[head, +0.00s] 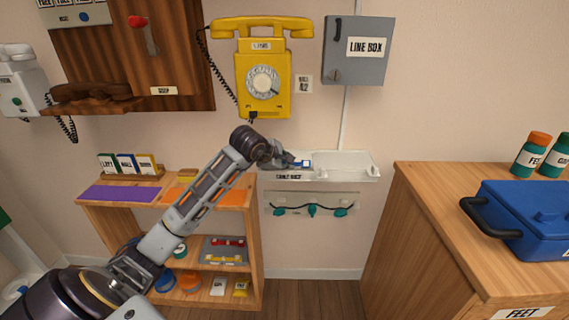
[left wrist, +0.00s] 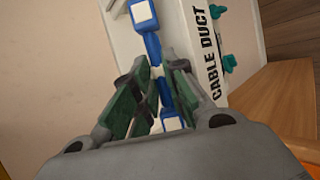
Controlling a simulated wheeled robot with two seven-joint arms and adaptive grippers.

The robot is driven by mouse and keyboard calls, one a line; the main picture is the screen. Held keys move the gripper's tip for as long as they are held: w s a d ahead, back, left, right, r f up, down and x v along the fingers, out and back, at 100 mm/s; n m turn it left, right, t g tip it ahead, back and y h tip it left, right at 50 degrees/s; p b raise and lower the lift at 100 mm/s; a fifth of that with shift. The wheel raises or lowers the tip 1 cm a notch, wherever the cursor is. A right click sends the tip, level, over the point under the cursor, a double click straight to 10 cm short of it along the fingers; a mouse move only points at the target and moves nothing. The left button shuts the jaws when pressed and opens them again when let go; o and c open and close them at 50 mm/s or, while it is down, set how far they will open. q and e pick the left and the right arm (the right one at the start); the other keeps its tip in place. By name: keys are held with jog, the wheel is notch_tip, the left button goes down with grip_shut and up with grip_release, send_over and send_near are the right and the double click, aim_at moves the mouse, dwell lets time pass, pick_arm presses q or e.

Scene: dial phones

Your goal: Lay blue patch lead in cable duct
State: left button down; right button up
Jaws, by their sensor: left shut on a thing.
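The white cable duct (head: 345,172), with its black label, is on the wall below the yellow phone. My left gripper (head: 286,160) is at the duct's left end, shut on the blue patch lead (head: 302,163). In the left wrist view, the lead (left wrist: 152,42) passes between my left gripper's green-padded fingers (left wrist: 158,78). One blue end with a white patch sticks out beyond the fingertips and another shows near the palm. The cable duct (left wrist: 203,60) lies behind the lead there. I cannot tell whether the lead touches the duct floor. My right gripper is not in view.
A yellow dial phone (head: 263,75) and a grey line box (head: 357,50) hang above. A rail with teal hooks (head: 312,210) is below the duct. A wooden shelf (head: 255,235) stands left, and a wooden cabinet (head: 430,215) with a blue toolbox (head: 520,215) right.

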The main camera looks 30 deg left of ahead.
pick_arm(q)
jog(key=shift+f, duration=0.2)
jog(key=c, duration=1.4)
grip_release()
jog(key=shift+f, duration=0.1)
jog(key=shift+o, duration=0.2)
jog(key=shift+d+f, duration=0.1)
jog(key=shift+s+d+f, duration=0.1)
jog(key=shift+f, duration=0.05)
jog(key=shift+c, duration=0.3)
jog(key=shift+o, duration=0.3)
jog(key=v, duration=1.2)
jog(key=shift+r, duration=0.45)
